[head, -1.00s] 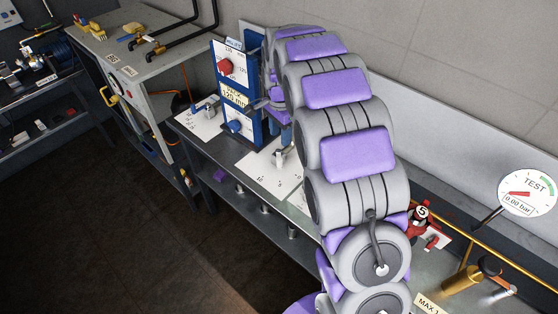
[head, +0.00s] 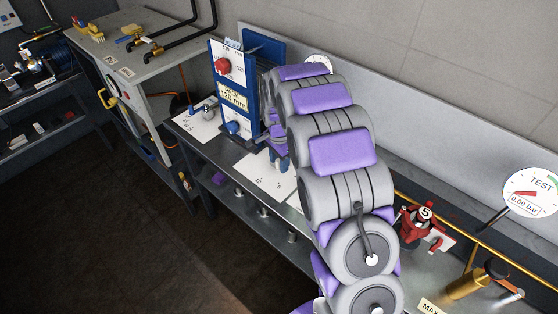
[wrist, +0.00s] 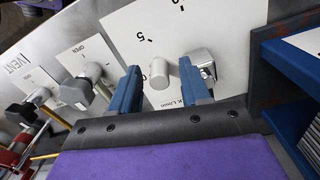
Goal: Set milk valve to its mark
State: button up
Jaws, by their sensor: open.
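The milk valve's white dial plate (wrist: 225,30) shows in the wrist view, with tick marks, a "5" and partly hidden lettering ending in "L/min". A pale round post (wrist: 158,73) stands on it between my fingers, with gaps on both sides. A shiny metal block (wrist: 201,64) is just behind the right finger. I cannot tell which of these is the valve's handle. My gripper (wrist: 159,68) is open, with its two blue fingers over the plate. In the head view my gripper (head: 277,164) points down over a white plate (head: 262,180) on the bench; the arm hides part of it.
In the wrist view, a plate marked OPEN (wrist: 75,62) with a grey handle and a VENT plate (wrist: 28,80) lie to the left, and a blue stand (wrist: 290,60) is close at right. In the head view, a blue panel (head: 232,72) with red and blue knobs stands beside my gripper.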

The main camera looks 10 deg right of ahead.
jog(key=shift+a, duration=0.2)
jog(key=c, duration=0.4)
grip_shut()
jog(key=shift+r, duration=0.1)
